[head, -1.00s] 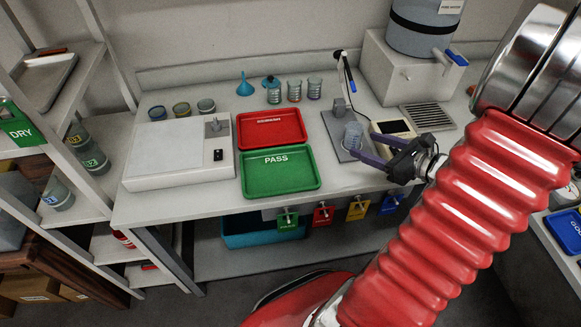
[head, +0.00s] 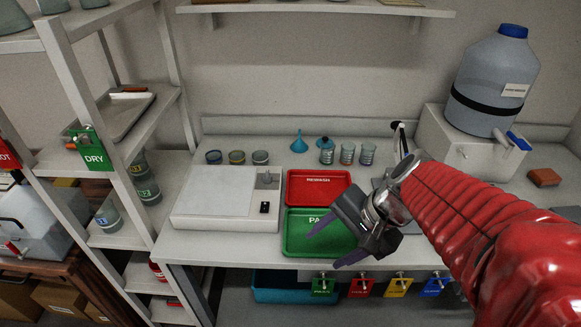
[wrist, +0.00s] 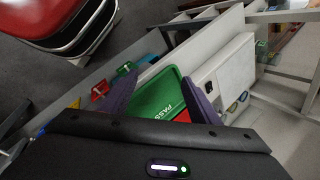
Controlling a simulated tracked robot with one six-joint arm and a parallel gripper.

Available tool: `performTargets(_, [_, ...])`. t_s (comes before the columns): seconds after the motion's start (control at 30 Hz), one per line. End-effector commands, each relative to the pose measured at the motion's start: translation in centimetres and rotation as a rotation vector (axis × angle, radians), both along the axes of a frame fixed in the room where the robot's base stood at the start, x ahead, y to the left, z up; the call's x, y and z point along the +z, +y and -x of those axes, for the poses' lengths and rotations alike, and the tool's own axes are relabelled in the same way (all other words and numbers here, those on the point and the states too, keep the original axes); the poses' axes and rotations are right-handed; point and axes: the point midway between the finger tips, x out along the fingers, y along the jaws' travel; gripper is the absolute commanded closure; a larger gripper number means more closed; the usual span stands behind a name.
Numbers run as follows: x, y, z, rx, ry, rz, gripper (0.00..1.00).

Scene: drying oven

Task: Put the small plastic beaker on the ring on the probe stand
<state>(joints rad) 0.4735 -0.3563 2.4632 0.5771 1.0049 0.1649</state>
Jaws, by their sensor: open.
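The probe stand (head: 401,139) shows only in part in the head view, its upper rod and probe standing above my arm. Its ring and most of its base are hidden behind my arm and wrist. The small plastic beaker is not visible in either view now. My gripper (head: 335,243) is open over the front of the green PASS tray (head: 296,247), with nothing seen between its purple fingers. In the wrist view my gripper (wrist: 158,98) also shows its fingers spread, with the PASS tray (wrist: 146,113) beyond them.
A red REWASH tray (head: 297,191) lies behind the PASS tray. Several jars and glass beakers (head: 347,153) stand along the bench's back. A white balance (head: 218,203) is left of the trays, a water jug (head: 495,80) at back right. A shelf rack (head: 130,165) stands left.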

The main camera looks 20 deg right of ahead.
Motion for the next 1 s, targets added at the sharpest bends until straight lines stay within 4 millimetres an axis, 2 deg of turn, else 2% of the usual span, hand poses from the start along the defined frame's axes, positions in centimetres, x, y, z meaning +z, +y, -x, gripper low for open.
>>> performTargets(0.13, [1.3,1.5,1.2,0.212,-0.065,0.173,0.44])
performTargets(0.53, [5.8,2.9,3.0,0.692,-0.284,0.614,0.44])
performTargets(0.7, [7.0,2.9,3.2,0.776,-0.335,0.704,0.44])
performTargets(1.0, [7.1,2.9,3.2,0.784,-0.339,0.714,0.44])
